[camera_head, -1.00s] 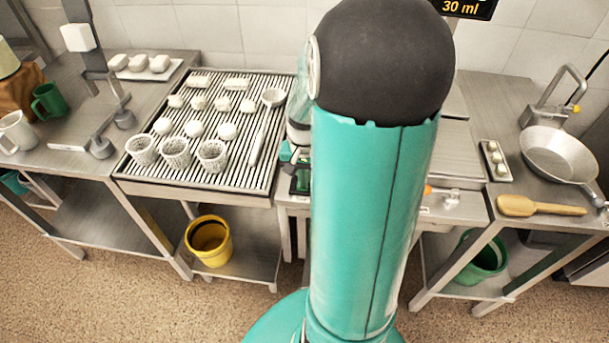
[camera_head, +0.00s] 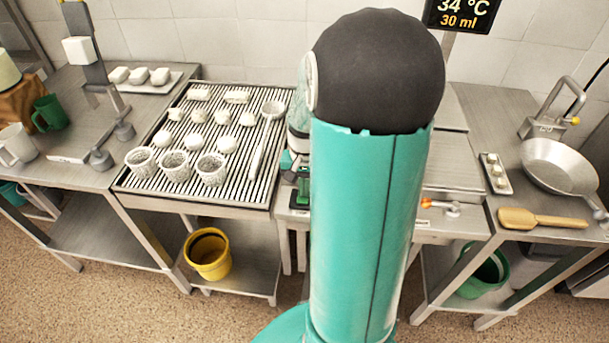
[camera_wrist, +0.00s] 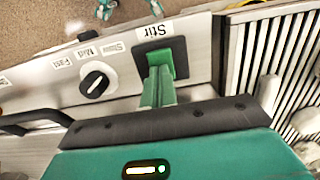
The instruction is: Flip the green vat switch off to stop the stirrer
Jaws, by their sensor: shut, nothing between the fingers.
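The green switch (camera_wrist: 176,58) sits on a dark plate on the steel control panel, under the upside-down label "Stir" in the wrist view. In the head view, a dark plate with green on it (camera_head: 302,190) shows just left of my arm. My gripper (camera_wrist: 159,76) is shut and empty, with its green fingers reaching over the plate to the switch. The fingertips overlap the switch in the wrist view; I cannot tell if they touch it. My arm hides most of the vat area and the stirrer in the head view.
A black knob (camera_wrist: 97,80) with speed labels sits beside the switch. A slatted drain tray (camera_head: 190,193) with baskets and white pieces lies to the left. A pan (camera_head: 560,168) and a wooden paddle (camera_head: 540,218) lie right. A display (camera_head: 460,12) hangs above.

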